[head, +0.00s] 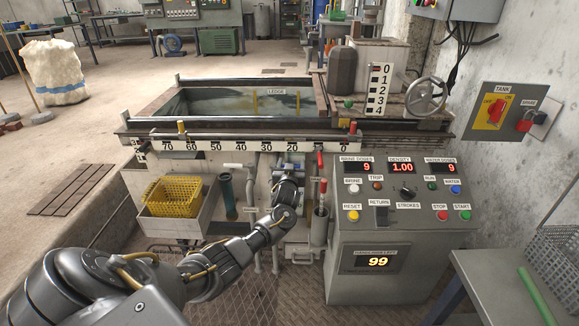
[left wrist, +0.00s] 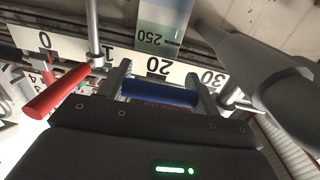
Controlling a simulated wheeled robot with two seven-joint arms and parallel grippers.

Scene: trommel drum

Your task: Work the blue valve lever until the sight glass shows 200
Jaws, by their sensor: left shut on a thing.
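The blue valve lever's handle (left wrist: 160,93) is between the fingers of my left gripper (left wrist: 160,88) in the left wrist view, and the gripper is shut on it. In the head view my left gripper (head: 290,176) is at the front of the tank, below the number scale, and hides the blue lever. The sight glass (left wrist: 163,18) shows in part in the left wrist view, with a 250 mark (left wrist: 156,37) and a blue-green tint. Its liquid level cannot be read for certain. My right gripper is not in view.
A red lever (left wrist: 57,92) is beside the blue one; it also shows in the head view (head: 320,160). The control panel (head: 400,190) stands to the right, its lower display (head: 377,261) reading 99. A yellow basket (head: 172,196) sits in a bin at left.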

